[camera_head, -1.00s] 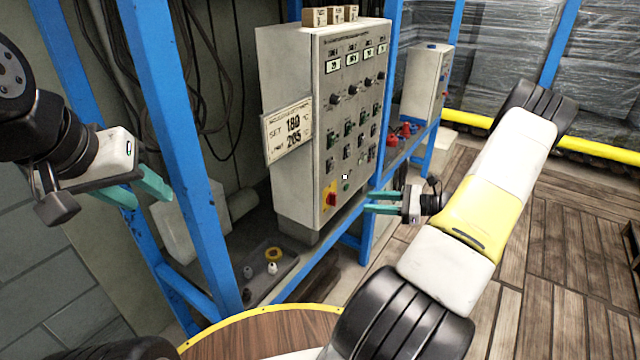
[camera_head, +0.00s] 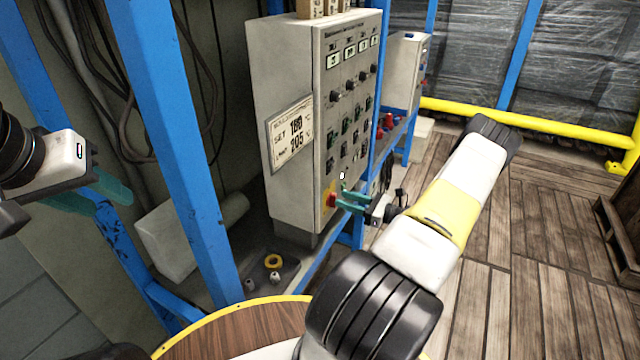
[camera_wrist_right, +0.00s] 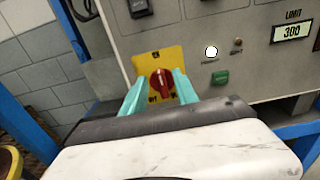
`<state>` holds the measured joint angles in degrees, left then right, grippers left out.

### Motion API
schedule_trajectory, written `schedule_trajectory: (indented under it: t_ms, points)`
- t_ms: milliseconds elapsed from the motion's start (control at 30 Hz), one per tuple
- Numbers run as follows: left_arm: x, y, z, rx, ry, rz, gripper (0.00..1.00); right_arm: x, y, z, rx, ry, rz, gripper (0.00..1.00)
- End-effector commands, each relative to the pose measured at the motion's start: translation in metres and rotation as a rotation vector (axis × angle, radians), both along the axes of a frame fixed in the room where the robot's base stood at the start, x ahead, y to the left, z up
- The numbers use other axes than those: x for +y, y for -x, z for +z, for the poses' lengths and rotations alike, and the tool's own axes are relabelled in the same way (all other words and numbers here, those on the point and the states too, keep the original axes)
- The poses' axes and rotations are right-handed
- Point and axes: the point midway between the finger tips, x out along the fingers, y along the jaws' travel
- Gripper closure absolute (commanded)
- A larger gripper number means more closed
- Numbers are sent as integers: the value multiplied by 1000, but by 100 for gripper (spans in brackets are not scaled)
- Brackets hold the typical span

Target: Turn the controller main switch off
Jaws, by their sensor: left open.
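The main switch is a red rotary knob (camera_head: 331,200) on a yellow plate (camera_head: 325,195), low on the grey controller cabinet (camera_head: 285,75). The right wrist view shows the knob (camera_wrist_right: 162,82) close up, its grip roughly upright, and the yellow plate (camera_wrist_right: 148,64); the plate's small marks are unreadable. My right gripper (camera_head: 345,200) is at the switch. In the wrist view its teal fingers (camera_wrist_right: 158,88) stand either side of the knob, with yellow showing between each finger and the knob. My left gripper (camera_head: 95,195) is open and empty at far left, away from the cabinet.
A blue post (camera_head: 175,130) stands between my left gripper and the cabinet. A set-temperature sign (camera_head: 291,133) hangs on the cabinet's side. A white indicator (camera_wrist_right: 211,51) and a green button (camera_wrist_right: 220,77) sit right of the switch. Wooden floor lies open to the right.

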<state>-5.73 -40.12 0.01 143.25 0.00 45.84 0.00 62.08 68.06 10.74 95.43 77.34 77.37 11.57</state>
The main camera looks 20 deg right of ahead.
Motion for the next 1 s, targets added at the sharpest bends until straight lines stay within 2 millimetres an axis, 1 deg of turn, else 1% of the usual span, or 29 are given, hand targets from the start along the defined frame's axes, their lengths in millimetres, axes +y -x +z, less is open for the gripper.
schedule_trajectory:
  t_ms: [100,200,467,500,667,1000]
  points:
    - [0,0,0,0,0,0,58,9,-10,0,1,-1,0,65]
    - [0,0,0,0,0,0,58,13,-15,0,1,-1,1,65]
    - [0,0,0,0,0,0,58,14,-16,0,1,1,0,65]
    - [0,0,0,0,0,0,58,14,-16,0,1,1,0,68]
    - [0,0,0,0,0,0,58,14,-16,0,1,1,0,100]
    - [0,0,0,0,0,0,58,14,-16,0,-8,11,-1,100]
